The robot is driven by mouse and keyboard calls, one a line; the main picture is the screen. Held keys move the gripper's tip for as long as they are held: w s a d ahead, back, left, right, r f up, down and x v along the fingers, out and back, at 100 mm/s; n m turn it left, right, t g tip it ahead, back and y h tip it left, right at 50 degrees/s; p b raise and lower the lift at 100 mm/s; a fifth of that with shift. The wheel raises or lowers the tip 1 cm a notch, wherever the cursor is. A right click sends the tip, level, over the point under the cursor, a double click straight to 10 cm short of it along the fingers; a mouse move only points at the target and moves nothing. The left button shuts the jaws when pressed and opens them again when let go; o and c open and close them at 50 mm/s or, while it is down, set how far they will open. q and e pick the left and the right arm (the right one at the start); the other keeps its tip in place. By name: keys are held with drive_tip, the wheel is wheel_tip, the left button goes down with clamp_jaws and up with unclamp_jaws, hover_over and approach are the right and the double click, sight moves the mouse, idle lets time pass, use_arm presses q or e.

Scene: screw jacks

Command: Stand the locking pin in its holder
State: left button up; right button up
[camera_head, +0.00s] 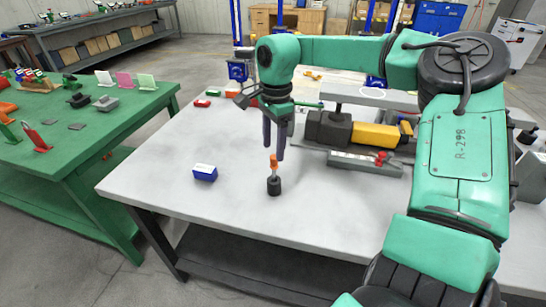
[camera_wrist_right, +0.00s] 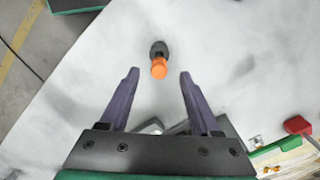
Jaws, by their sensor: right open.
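An orange-topped pin (camera_head: 273,162) stands upright in a small dark round holder (camera_head: 273,187) on the pale tabletop. How deep it sits cannot be told. In the right wrist view, the orange pin top (camera_wrist_right: 159,69) shows between and slightly beyond the fingertips, with the dark holder (camera_wrist_right: 158,47) behind it. My right gripper (camera_head: 274,152) points down just above and behind the pin. In the right wrist view, its two purple fingers (camera_wrist_right: 159,76) are spread apart with nothing between their pads. My left gripper is not in view.
A blue box (camera_head: 205,173) lies left of the pin on the worktable (camera_head: 150,180). A green table (camera_head: 100,135) is at the left. The front tabletop is clear.

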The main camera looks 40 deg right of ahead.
wheel_tip(320, 180, up, 10)
drive_tip(key=shift+d, duration=0.15)
drive_tip(key=shift+s+r+p, duration=0.1)
drive_tip(key=shift+r+p, duration=0.05)
drive_tip(key=shift+p, duration=0.15)
